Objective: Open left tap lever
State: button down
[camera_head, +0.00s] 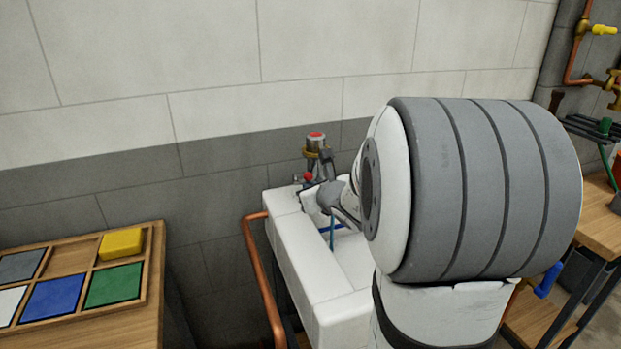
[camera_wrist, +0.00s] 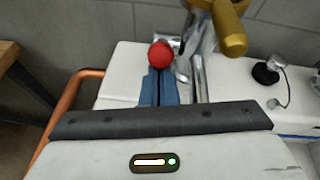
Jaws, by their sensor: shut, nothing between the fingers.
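A red ball knob (camera_wrist: 161,54) sits on a short metal stem at the left side of the chrome tap (camera_wrist: 202,38). The knob also shows in the head view (camera_head: 308,177), low beside the tap body with its red top (camera_head: 316,139). My gripper (camera_wrist: 160,74) is shut, with its blue fingers side by side and nothing between them. The fingertips are at the knob's near side and overlap its lower edge in the wrist view; I cannot tell whether they touch it. My wrist and arm hide much of the basin and tap front in the head view.
The white basin (camera_head: 293,255) stands against the tiled wall, with a copper pipe (camera_head: 262,280) along its left. A brass handle (camera_wrist: 232,30) juts from the tap. A black plug (camera_wrist: 266,73) lies at right. A tray of coloured tiles (camera_head: 149,262) is at left.

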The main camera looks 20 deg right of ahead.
jog(key=shift+w+d+r+g+p, duration=0.1)
jog(key=shift+r+g+p, duration=0.35)
jog(key=shift+p, duration=0.75)
jog(key=shift+w+d+r+g+p, duration=0.1)
jog(key=shift+r+g+p, duration=0.3)
jog(key=shift+p, duration=0.75)
jog(key=shift+r+p, duration=0.1)
jog(key=shift+p, duration=0.5)
